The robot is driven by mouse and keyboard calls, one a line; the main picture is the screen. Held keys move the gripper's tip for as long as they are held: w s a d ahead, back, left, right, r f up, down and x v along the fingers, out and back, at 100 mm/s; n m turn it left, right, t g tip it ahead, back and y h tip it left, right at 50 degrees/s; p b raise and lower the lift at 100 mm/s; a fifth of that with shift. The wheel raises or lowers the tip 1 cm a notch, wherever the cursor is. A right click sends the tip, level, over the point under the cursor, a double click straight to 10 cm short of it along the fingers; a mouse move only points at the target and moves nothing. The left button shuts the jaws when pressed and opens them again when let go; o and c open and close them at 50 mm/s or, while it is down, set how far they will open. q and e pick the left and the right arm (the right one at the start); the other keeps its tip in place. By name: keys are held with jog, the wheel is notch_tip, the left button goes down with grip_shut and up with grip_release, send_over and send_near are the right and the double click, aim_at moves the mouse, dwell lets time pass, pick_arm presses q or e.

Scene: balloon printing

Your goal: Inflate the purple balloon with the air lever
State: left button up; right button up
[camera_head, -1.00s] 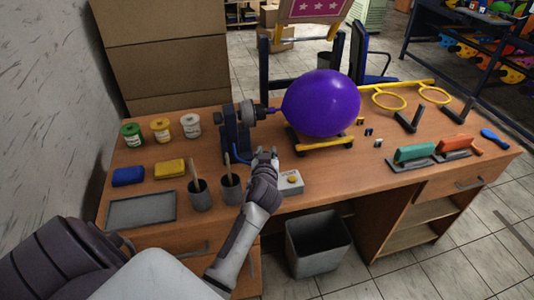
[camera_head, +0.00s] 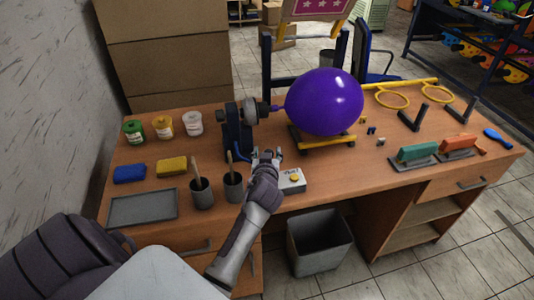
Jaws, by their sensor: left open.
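The purple balloon (camera_head: 325,101) is large and round, on the nozzle of the dark inflating machine (camera_head: 238,132), over a low stand with yellow bars (camera_head: 325,141). A blue lever (camera_head: 240,155) shows at the machine's lower front, partly hidden by the hand. My left gripper (camera_head: 267,156) is open at the front of the machine, close beside the lever. I cannot tell whether it touches it. A small box with a yellow button (camera_head: 293,180) sits just right of the gripper. My right gripper is out of view.
Two dark cups with brushes (camera_head: 202,194) stand left of my arm, with a grey tray (camera_head: 143,208) further left. Sponges and paint jars (camera_head: 163,127) are behind. Squeegees (camera_head: 414,155) and yellow rings (camera_head: 392,99) are on the right. A bin (camera_head: 318,243) stands below.

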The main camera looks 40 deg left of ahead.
pick_arm(q)
jog(key=shift+d+r, duration=0.1)
jog(key=shift+s+d, duration=0.15)
jog(key=shift+d, duration=0.05)
jog(key=v, duration=0.7)
jog(key=shift+a, duration=0.15)
